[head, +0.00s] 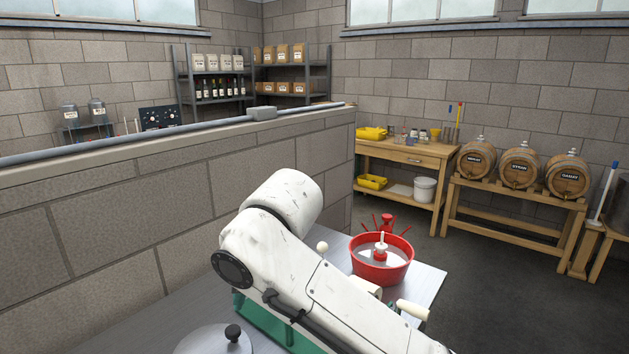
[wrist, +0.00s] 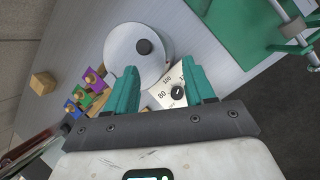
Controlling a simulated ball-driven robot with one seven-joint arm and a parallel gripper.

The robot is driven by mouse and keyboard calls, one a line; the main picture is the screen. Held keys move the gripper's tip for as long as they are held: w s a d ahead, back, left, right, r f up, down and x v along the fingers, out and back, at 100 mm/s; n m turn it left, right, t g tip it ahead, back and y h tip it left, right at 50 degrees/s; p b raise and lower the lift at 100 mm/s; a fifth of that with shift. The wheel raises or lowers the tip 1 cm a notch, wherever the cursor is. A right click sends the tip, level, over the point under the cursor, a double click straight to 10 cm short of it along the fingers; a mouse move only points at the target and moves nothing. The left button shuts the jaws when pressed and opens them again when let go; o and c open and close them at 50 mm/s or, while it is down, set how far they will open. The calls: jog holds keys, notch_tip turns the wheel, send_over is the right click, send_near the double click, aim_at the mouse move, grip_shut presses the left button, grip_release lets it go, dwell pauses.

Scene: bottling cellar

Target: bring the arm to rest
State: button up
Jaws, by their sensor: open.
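My white arm (head: 290,245) is bent and reaches across the lower middle of the head view, above a grey metal table (head: 433,275). My gripper (wrist: 158,78) is not visible in the head view. In the wrist view its two teal fingers are apart with nothing held between them. Past the fingertips is a pale dial (wrist: 176,93) with numbers and a black knob. A round grey lid with a black knob (wrist: 143,47) lies just beyond the fingers; this lid also shows at the bottom of the head view (head: 210,343).
A red tub (head: 381,271) stands on the table right of my arm. A green object (wrist: 237,35) and colored blocks with wooden knobs (wrist: 84,99) flank the gripper; a wooden block (wrist: 43,83) lies farther left. A block wall (head: 110,235) stands behind the table.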

jog(key=s+d+f+m, duration=0.1)
jog(key=d+f+m, duration=0.1)
jog(key=f+m, duration=0.2)
jog(key=s+d+f+m+y, duration=0.1)
jog(key=s+d+f+m, duration=0.1)
jog(key=f+m, duration=0.2)
jog(key=s+d+f+m+y, duration=0.1)
jog(key=s+d+f+m, duration=0.1)
jog(key=f+m, duration=0.2)
jog(key=shift+s+d+m, duration=0.15)
jog(key=shift+s+m, duration=0.1)
jog(key=shift+m, duration=0.25)
jog(key=s+d+f+m+g+h, duration=0.1)
jog(key=s+d+f+m+h, duration=0.2)
jog(key=s+d+f+m, duration=1.55)
jog(key=s+d+f+m+g+h, duration=0.1)
jog(key=s+d+m+h, duration=0.1)
jog(key=s+d+m, duration=0.6)
jog(key=s+d, duration=0.3)
jog(key=s, duration=0.1)
jog(key=shift+s+d+g, duration=0.3)
jog(key=shift+s+d, duration=0.1)
